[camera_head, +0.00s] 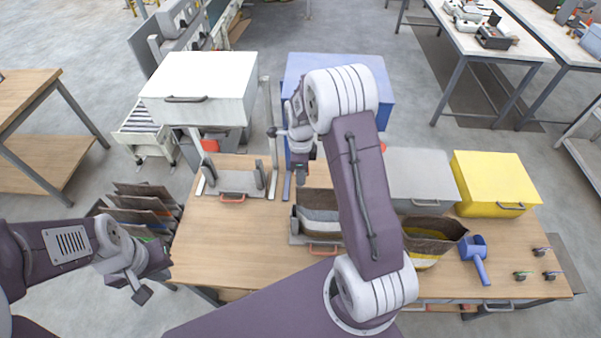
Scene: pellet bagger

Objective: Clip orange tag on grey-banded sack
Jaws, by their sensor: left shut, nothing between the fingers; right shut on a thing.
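The grey-banded sack (319,214), dark with a pale grey band, stands open on a grey stand with an orange handle, mid-table. My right arm hides its right side. My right gripper (300,177) is above the table behind the sack, apart from it, shut on a small dark thing. I cannot make out that thing's colour or whether it is the orange tag. My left gripper (141,291) is shut and empty, off the table's left edge. Several small dark clips, including one (540,252), lie at the table's right end; their colours are hard to tell.
A yellow-banded sack (428,241) stands right of my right arm, with a blue scoop (478,257) beside it. White (200,82), blue (296,68), grey (421,172) and yellow (492,180) bins line the back. The table's left front (225,245) is clear.

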